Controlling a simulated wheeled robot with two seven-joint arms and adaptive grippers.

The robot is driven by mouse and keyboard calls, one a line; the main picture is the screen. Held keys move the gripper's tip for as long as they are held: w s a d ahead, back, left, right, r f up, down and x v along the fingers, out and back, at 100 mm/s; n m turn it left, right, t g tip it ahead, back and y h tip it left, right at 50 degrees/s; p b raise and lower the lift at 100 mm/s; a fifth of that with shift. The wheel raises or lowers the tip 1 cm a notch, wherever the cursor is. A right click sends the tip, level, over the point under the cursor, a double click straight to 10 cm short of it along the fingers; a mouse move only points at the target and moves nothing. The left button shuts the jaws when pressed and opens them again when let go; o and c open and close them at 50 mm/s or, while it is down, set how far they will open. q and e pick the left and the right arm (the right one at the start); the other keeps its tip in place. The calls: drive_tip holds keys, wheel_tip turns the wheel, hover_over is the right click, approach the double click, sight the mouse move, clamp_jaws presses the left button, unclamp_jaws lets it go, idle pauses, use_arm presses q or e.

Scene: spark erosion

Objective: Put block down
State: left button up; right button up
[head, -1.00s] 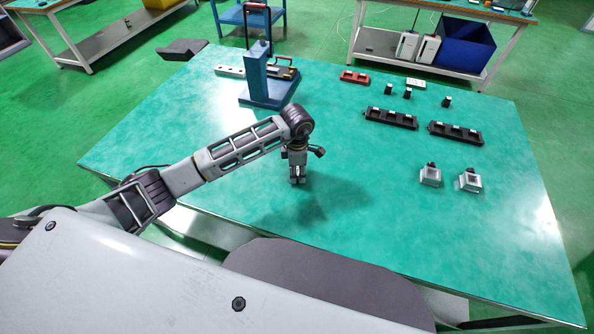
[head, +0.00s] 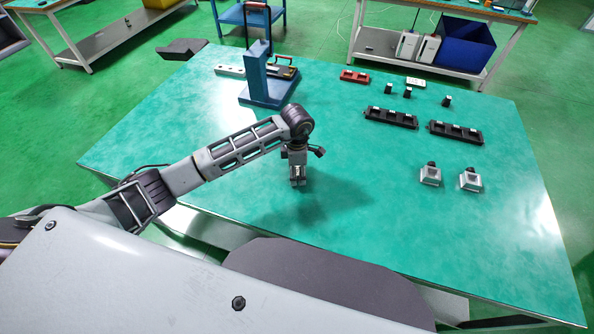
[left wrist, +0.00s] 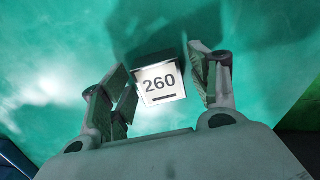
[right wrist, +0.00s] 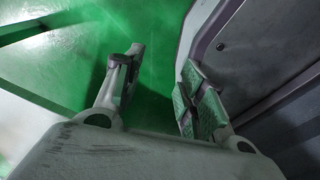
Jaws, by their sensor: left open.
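A metallic block (left wrist: 161,83) with a white face marked "260" shows in the left wrist view, between the fingers of my left gripper (left wrist: 168,85). The fingers are apart, with a gap on each side of the block. In the head view my left gripper (head: 298,182) points down, low over the front middle of the green table (head: 400,230). The gripper mostly hides the block there. My right gripper (right wrist: 160,70) is open and empty, above the green floor and beside a grey panel.
Two silver blocks (head: 430,176) (head: 470,180) stand to the right. Two black racks (head: 391,118) (head: 456,132), small black pieces and a red holder (head: 354,76) lie farther back. A blue stand (head: 257,80) rises behind my left arm. The table's front right is clear.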

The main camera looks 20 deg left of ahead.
use_arm(q)
drive_tip(key=shift+r, duration=0.6)
wheel_tip(320, 180, up, 4)
drive_tip(key=shift+r, duration=0.2)
wheel_tip(320, 180, up, 7)
drive_tip(key=shift+f, duration=0.2)
use_arm(e)
drive_tip(key=shift+s+f, duration=0.2)
drive_tip(key=shift+s, duration=0.45)
